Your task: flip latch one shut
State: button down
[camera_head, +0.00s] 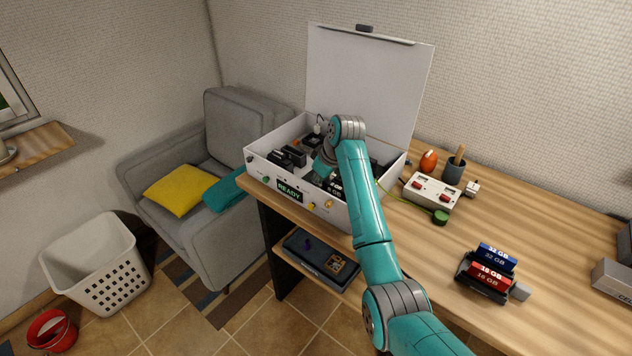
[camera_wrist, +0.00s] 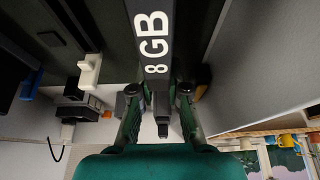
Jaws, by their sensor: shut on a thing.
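My gripper (camera_head: 322,168) reaches down into an open white case (camera_head: 352,212) on the desk. In the wrist view my gripper (camera_wrist: 158,92) has its two fingers close on either side of a black module marked 8 GB (camera_wrist: 152,40), and is shut on it. The 8 GB label (camera_head: 336,187) also shows just beside the gripper in the head view. A small white lever-like piece (camera_wrist: 90,69) lies left of the module; I cannot tell whether it is latch one. Part of the case's inside is hidden by my arm.
The case's lid (camera_head: 365,80) stands raised behind. A READY display (camera_head: 289,191) is on its front. Right of it are a white box with red switches (camera_head: 432,190), a pen cup (camera_head: 453,172) and a rack with blue and red modules (camera_head: 490,270). The desk's front middle is clear.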

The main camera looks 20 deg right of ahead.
jog(key=c, duration=1.1)
grip_release()
jog(key=shift+c, duration=0.2)
jog(key=v, duration=1.2)
